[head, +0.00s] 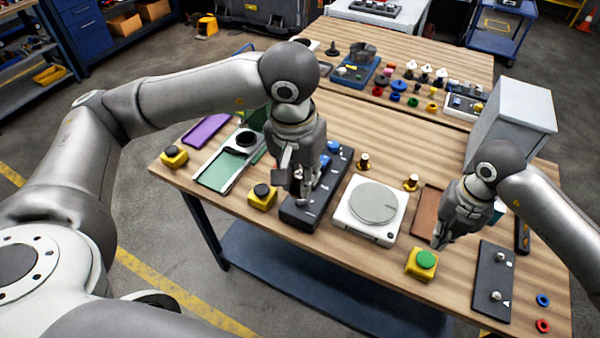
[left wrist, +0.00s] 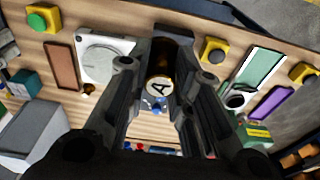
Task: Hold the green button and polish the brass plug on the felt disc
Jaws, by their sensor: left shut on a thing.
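The green button (head: 426,259) sits on a yellow box at the table's front edge, and it also shows in the left wrist view (left wrist: 38,22). My right gripper (head: 438,243) is just above and beside it; contact is unclear. The grey felt disc (head: 375,203) lies on a white base and appears in the left wrist view (left wrist: 103,58). My left gripper (head: 303,196) is over the dark block (head: 328,187), left of the disc. It is shut on a brass plug with a letter A on its end (left wrist: 158,88). Its fingers hide the plug in the head view.
Two small brass pieces (head: 363,162) (head: 411,183) stand behind and right of the disc. Yellow boxes with dark buttons (head: 262,195) (head: 174,156) stand at left. A brown tray (head: 425,212) and a grey cabinet (head: 512,115) are at right.

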